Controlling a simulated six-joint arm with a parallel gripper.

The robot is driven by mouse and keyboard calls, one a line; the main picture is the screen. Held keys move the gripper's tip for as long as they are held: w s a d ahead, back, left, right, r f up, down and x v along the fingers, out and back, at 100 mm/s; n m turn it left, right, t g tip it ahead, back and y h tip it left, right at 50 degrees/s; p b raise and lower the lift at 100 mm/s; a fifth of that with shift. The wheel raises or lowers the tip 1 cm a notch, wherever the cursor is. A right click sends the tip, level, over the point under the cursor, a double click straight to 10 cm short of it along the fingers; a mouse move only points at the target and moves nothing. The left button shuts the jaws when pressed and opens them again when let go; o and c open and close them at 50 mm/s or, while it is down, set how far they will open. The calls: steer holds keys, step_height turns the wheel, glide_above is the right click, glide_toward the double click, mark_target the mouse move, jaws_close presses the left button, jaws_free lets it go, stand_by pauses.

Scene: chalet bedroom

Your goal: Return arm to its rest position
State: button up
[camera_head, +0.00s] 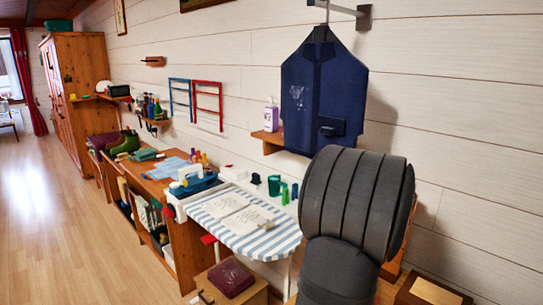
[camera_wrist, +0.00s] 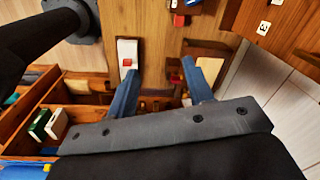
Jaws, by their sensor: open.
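My gripper (camera_wrist: 160,68) shows in the wrist view as two blue fingers spread apart, with nothing between their tips. It is open and empty, above a wooden floor and low wooden furniture. In the head view, dark grey ribbed parts of my arm fill the lower right, in front of the wall. My gripper itself cannot be seen in that view.
A striped ironing board (camera_head: 268,244) with papers stands left of my arm in the head view. A navy garment (camera_head: 305,95) hangs on the wall behind. A wooden bench (camera_head: 150,187) with several items runs left. Open floor (camera_head: 60,230) lies at far left.

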steer(key=s+a+r+n, duration=0.3)
steer(key=s+a, duration=0.1)
steer(key=s, duration=0.1)
steer(key=shift+s+a+t, duration=0.3)
steer(key=shift+s+t, duration=0.05)
steer(key=shift+t, duration=0.05)
stand_by(1.8)
